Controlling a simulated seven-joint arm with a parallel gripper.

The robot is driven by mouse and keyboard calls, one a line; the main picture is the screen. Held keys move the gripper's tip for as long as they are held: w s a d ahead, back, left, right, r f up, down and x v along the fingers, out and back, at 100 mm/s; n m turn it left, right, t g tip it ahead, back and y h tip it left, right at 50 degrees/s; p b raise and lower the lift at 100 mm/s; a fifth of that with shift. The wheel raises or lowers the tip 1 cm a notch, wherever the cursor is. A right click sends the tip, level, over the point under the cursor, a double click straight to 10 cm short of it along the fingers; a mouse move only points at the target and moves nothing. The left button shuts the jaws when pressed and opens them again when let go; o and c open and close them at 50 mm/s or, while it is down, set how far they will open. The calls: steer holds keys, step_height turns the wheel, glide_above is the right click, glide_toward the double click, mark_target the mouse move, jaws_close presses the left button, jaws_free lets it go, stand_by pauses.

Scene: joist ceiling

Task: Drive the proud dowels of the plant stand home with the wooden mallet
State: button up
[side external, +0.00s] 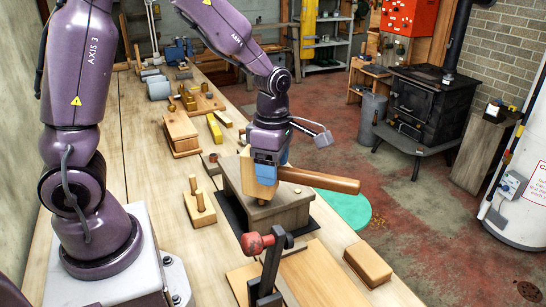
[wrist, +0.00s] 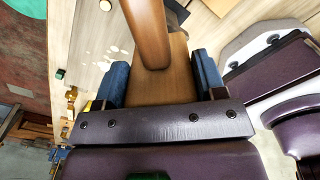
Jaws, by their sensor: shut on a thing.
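My gripper (side external: 268,160) is above the bench, its blue fingers shut on the wooden mallet. The mallet's pale head (side external: 256,186) is between the fingers, and its brown handle (side external: 325,180) sticks out to the right. In the wrist view the mallet head (wrist: 172,84) fills the gap between the fingers, with the handle (wrist: 149,32) running toward the top. The plant stand (side external: 277,215) appears to be the brown wooden block directly below the mallet. A small pale dowel end (side external: 297,191) shows on its top. The mallet hides part of the top; I cannot tell whether they touch.
A red-ended clamp (side external: 258,243) rises in front of the stand. A small block with an upright peg (side external: 199,201) and a wooden box (side external: 181,136) lie to the left. A wooden block (side external: 367,263) sits at the right front.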

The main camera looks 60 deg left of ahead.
steer(key=shift+f, duration=0.1)
steer(key=shift+f, duration=1.95)
steer(key=c, duration=0.3)
steer(key=shift+s, duration=0.1)
steer(key=shift+r, duration=1.15)
steer(key=shift+r, duration=2.05)
